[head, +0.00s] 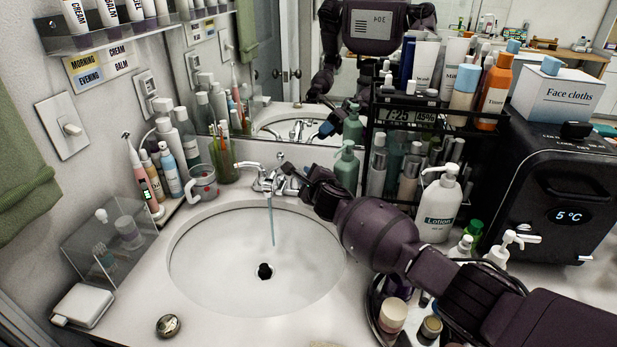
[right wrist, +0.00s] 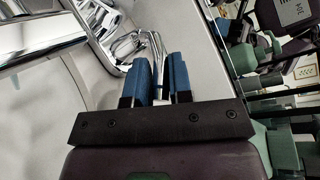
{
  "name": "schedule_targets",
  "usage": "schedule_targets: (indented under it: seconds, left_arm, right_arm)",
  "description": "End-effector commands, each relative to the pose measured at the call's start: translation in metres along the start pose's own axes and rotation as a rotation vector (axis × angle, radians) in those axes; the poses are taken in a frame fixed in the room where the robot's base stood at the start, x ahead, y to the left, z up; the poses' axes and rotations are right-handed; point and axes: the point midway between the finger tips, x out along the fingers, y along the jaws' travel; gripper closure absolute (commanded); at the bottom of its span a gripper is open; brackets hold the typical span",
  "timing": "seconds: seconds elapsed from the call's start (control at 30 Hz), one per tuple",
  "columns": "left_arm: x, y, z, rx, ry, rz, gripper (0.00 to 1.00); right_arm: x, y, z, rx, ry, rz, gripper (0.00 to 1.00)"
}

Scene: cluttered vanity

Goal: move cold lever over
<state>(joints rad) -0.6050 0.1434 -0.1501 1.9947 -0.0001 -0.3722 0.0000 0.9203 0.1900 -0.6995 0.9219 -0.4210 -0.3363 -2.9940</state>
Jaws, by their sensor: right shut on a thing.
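The chrome faucet (head: 266,180) stands at the back rim of the white sink, and a thin stream of water (head: 271,222) runs from its spout. My right arm reaches in from the right, and its gripper (head: 292,176) is at the faucet's right side, where the cold lever is mostly hidden by the gripper. In the right wrist view, the blue fingers (right wrist: 161,82) are shut on the thin chrome cold lever (right wrist: 156,46), which stands up between them. More chrome of the faucet (right wrist: 50,40) fills the upper left there. My left gripper is not in view.
The sink basin (head: 215,270) is open below the arm, with a dark drain. A mug (head: 203,183) and bottles stand left of the faucet. A green pump bottle (head: 346,168) and a lotion bottle (head: 438,208) are close to my right arm. The mirror is behind.

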Motion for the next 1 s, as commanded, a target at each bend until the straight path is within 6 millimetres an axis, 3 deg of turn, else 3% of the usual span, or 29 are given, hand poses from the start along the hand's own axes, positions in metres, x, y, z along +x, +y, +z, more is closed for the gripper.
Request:
schedule_targets:
  seconds: [0.57,0.9,0.93,1.0]
  left_arm:
    - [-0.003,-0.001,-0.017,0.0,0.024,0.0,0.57]
    - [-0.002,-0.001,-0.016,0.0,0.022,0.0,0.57]
    - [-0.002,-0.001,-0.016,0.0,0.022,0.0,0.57]
    - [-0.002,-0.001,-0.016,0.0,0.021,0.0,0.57]
  right_arm:
    - [-0.002,0.005,0.006,0.027,0.113,-0.068,1.0]
    - [-0.002,0.006,0.006,0.031,0.117,-0.072,1.0]
    - [-0.002,0.006,0.006,0.031,0.117,-0.072,0.75]
    - [-0.002,0.006,0.006,0.031,0.117,-0.072,0.65]
